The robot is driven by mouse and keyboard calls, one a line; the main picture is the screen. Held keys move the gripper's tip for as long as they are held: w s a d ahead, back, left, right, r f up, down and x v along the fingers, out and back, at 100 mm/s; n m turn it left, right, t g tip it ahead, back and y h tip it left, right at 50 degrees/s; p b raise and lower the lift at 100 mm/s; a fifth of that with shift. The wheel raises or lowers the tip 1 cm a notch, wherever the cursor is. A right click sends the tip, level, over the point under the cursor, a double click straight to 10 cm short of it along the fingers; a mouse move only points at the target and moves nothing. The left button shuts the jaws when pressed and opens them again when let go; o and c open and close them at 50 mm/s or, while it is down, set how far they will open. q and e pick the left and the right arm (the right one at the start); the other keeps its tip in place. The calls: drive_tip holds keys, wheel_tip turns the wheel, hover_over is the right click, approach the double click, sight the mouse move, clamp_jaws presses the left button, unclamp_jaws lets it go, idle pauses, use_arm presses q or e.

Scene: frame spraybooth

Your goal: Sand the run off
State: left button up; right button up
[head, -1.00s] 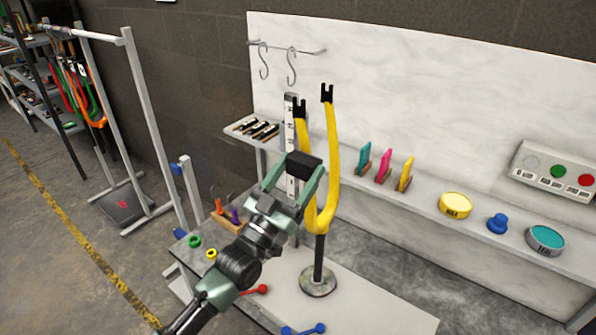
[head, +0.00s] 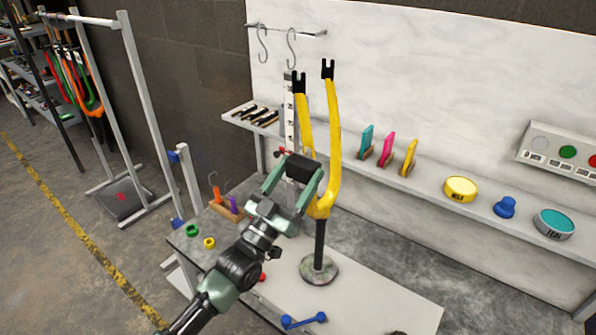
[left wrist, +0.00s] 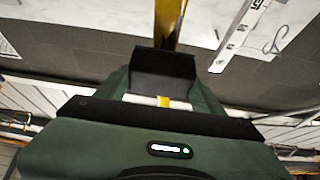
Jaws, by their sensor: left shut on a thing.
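A yellow fork frame (head: 334,150) stands upright on a black post with a round base (head: 319,269) on the table. Its two prongs end in black tips. My left gripper (head: 297,182) is shut on a black block (head: 305,168). The block is at the fork's left prong and hides part of it; whether it touches cannot be told. In the left wrist view the block (left wrist: 163,68) sits between the fingers, with the yellow fork (left wrist: 168,22) just beyond it. No run in the paint can be made out. My right gripper is not in view.
The wall shelf holds coloured upright pieces (head: 387,150), a yellow tin (head: 460,189), a blue knob (head: 505,207) and a teal tin (head: 554,223). Hooks (head: 291,47) hang above. A blue tool (head: 303,321) lies at the table front. A grey post (head: 189,182) stands left of the table.

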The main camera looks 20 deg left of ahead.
use_arm(q)
wheel_tip(320, 180, down, 8)
drive_tip(key=b, duration=0.5)
drive_tip(key=shift+f+b, duration=0.2)
drive_tip(key=shift+b, duration=0.2)
drive_tip(key=shift+s, duration=0.2)
drive_tip(key=shift+s+a+r+p, duration=0.1)
drive_tip(key=shift+s+a+p, duration=0.3)
drive_tip(key=shift+s, duration=0.5)
drive_tip(key=shift+s+a+f+p, duration=0.1)
drive_tip(key=shift+s+a+p, duration=0.3)
drive_tip(key=shift+s, duration=0.5)
drive_tip(key=shift+s+a+r+p, duration=0.1)
drive_tip(key=shift+s+a+p, duration=0.15)
drive_tip(key=shift+s+p, duration=0.5)
drive_tip(key=shift+s, duration=0.15)
drive_tip(key=s, duration=0.1)
drive_tip(key=s+a+p, duration=0.1)
drive_tip(key=shift+s, duration=0.4)
